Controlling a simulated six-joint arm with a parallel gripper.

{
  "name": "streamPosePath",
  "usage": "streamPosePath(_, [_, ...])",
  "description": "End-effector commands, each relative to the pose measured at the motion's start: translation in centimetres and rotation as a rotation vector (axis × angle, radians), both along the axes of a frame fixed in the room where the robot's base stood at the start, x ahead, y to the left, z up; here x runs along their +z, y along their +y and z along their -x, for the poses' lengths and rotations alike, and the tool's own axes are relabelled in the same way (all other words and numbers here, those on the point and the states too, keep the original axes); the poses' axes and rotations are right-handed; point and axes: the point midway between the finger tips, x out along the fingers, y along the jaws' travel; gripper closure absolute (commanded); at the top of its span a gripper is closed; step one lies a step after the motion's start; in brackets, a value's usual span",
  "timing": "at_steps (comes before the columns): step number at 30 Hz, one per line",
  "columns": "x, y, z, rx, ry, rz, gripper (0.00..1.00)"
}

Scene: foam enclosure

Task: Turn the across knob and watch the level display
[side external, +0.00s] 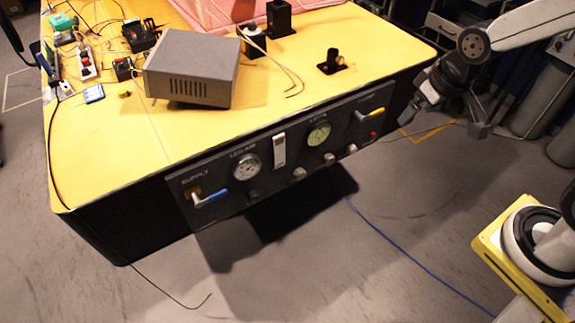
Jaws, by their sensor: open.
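A dark control panel (235,200) is fixed to the front side of the yellow-topped table. It carries a round white gauge (246,167) on the left, a greenish gauge (318,132) on the right, and a narrow white upright display (279,151) between them. Small knobs sit along its lower part, including a pale knob (299,174) and another pale knob (328,158). The labels are too small to tell which is the across knob, and no reading is legible. My gripper (408,117) is open, right of the panel and apart from the knobs.
The panel also has a blue-handled lever (210,198) at left, a yellow-handled lever (371,113) and a red button (374,135) at right. A grey box (191,68) and cables sit on the tabletop (110,150). The floor before the panel is mostly clear, with a blue cable (415,262).

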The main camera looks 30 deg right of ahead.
Motion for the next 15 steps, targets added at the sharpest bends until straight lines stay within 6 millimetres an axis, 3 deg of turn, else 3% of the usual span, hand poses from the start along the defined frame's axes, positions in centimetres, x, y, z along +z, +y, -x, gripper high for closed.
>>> streamPosePath(8, [-0.8, -0.1, -2.6, -0.001, -0.121, 0.001, 0.09])
streamPosePath(15, [-1.5, -0.2, -6.3, -0.002, -0.308, 0.003, 0.09])
